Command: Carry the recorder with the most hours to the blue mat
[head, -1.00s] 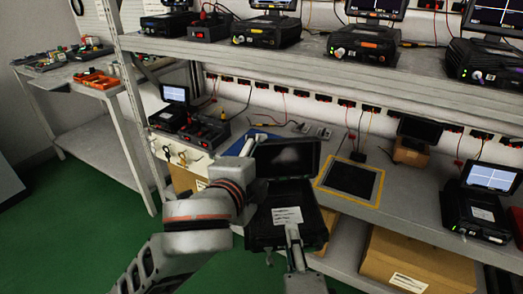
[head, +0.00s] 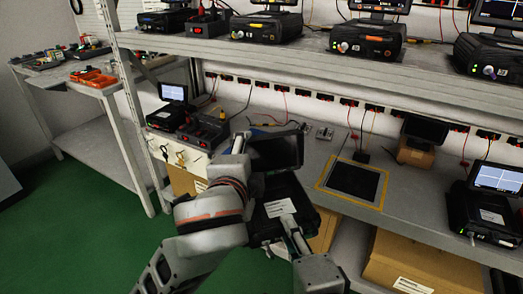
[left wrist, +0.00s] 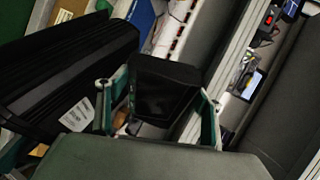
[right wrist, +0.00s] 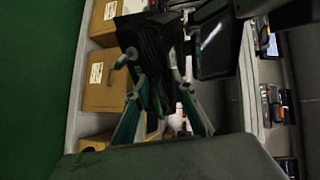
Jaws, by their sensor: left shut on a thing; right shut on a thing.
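A black recorder (head: 262,222) with a dark screen (head: 277,152) and a white label hangs in front of the bench, held by both grippers. My left gripper (head: 240,143) is shut at the screen's left side; in the left wrist view its fingers stand around the dark screen (left wrist: 165,90). My right gripper (head: 289,222) is shut on the recorder's near part; in the right wrist view the black body (right wrist: 150,45) lies between and beyond the fingers. The blue mat is mostly hidden behind my left gripper and the screen; I cannot make out its extent.
A dark mat with a yellow border (head: 354,180) lies empty on the bench. A lit recorder (head: 490,205) stands at right, a small-screened unit (head: 173,105) at left. Several recorders line the upper shelf (head: 300,62). Cardboard boxes (head: 420,265) sit below.

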